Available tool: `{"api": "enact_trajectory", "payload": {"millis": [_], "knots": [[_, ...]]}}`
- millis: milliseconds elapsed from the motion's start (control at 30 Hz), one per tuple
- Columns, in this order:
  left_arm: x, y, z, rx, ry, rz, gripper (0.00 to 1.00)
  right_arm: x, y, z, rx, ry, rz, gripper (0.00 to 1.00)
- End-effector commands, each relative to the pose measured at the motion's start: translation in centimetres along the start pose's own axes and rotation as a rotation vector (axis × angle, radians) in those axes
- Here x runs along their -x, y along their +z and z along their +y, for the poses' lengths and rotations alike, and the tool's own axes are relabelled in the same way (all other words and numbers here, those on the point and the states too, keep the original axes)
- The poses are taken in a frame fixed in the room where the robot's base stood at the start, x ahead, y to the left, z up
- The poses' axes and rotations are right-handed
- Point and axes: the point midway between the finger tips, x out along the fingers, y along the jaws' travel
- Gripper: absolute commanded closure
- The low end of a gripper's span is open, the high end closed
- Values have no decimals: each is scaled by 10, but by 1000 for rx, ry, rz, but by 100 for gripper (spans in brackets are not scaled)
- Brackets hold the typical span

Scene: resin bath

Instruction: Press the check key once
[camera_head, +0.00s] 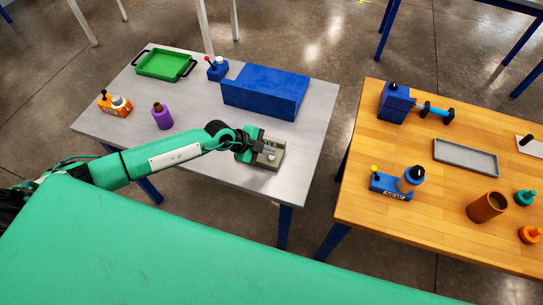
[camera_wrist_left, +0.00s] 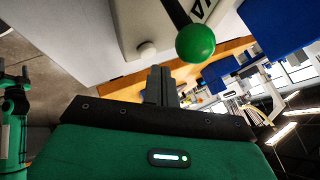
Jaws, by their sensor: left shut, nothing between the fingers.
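A beige-grey box (camera_head: 273,163) stands near the right front of the grey table, partly hidden by my left gripper (camera_head: 259,146). In the left wrist view the box (camera_wrist_left: 130,22) has a pale round button (camera_wrist_left: 146,50) and a green ball (camera_wrist_left: 195,43) on a dark stem. Dark lettering on the box is cut off, so I cannot read which key this is. My left gripper's fingers (camera_wrist_left: 160,84) are shut and empty, close to the button and ball. I cannot tell whether they touch anything. My right gripper is not in view.
The grey table (camera_head: 225,167) also holds a blue block (camera_head: 265,92), a green tray (camera_head: 163,64), a purple cup (camera_head: 162,117), an orange device (camera_head: 115,105) and a small blue device (camera_head: 217,70). A wooden table (camera_head: 420,215) with several objects stands right, across a gap.

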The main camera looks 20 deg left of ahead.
Motion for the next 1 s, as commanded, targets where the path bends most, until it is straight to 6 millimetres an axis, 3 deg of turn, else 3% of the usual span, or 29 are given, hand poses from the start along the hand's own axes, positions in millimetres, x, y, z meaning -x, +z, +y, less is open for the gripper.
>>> {"api": "enact_trajectory", "payload": {"millis": [1000], "knots": [[-6,4,4,0,0,0,100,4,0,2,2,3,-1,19]]}}
